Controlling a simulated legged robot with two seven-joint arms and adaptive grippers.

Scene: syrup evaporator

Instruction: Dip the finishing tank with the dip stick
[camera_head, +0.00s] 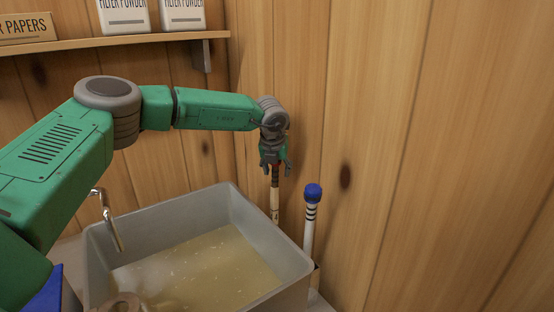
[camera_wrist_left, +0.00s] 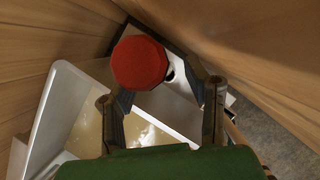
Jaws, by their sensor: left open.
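A grey open tank (camera_head: 265,225) holds cloudy amber liquid (camera_head: 200,270); its wall also shows in the left wrist view (camera_wrist_left: 45,110). A stick with a red knob (camera_head: 275,198) stands upright behind the tank's far right corner, by the wall. My left gripper (camera_head: 275,170) points down over its top, fingers open on either side. In the left wrist view the red knob (camera_wrist_left: 139,62) lies near the open fingers (camera_wrist_left: 160,92); contact cannot be told. A white stick with a blue knob and dark bands (camera_head: 311,210) stands to the right. The lower ends of both sticks are hidden.
A metal spout (camera_head: 108,222) stands at the tank's left rim. A wooden shelf (camera_head: 120,40) with a filter papers box (camera_head: 27,28) and filter powder packs (camera_head: 124,15) is above my arm. Wooden walls close in behind and right.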

